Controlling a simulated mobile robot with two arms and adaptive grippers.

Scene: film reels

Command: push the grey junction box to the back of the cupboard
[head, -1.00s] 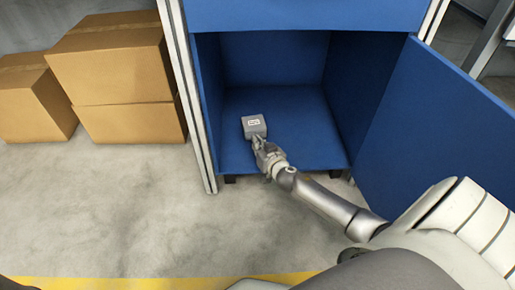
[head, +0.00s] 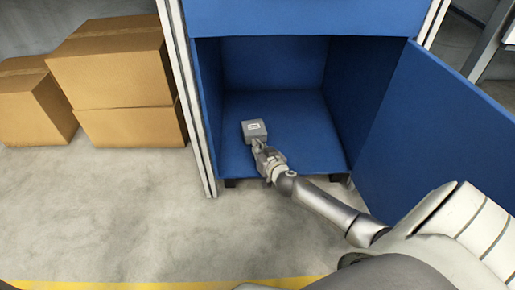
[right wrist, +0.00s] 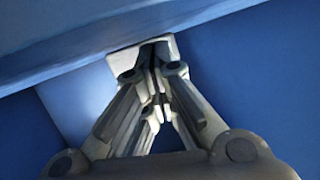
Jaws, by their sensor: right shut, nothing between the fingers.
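The grey junction box (head: 254,131), with a small white label on top, sits on the blue floor of the open cupboard (head: 310,135), left of its middle. Bare floor shows between the box and the back wall. My right gripper (head: 257,146) is shut and empty, its fingertips at the near side of the box. In the right wrist view the closed fingers (right wrist: 155,75) point at the box (right wrist: 130,58), which they partly hide. They look to be against it or very close; I cannot tell which. My left gripper is out of view.
The cupboard's blue door (head: 440,135) stands open on the right, near my right arm. A post (head: 187,100) edges the cupboard's left side. Cardboard boxes (head: 115,65) are stacked to the left. The concrete floor in front is clear, with a yellow stripe (head: 170,285).

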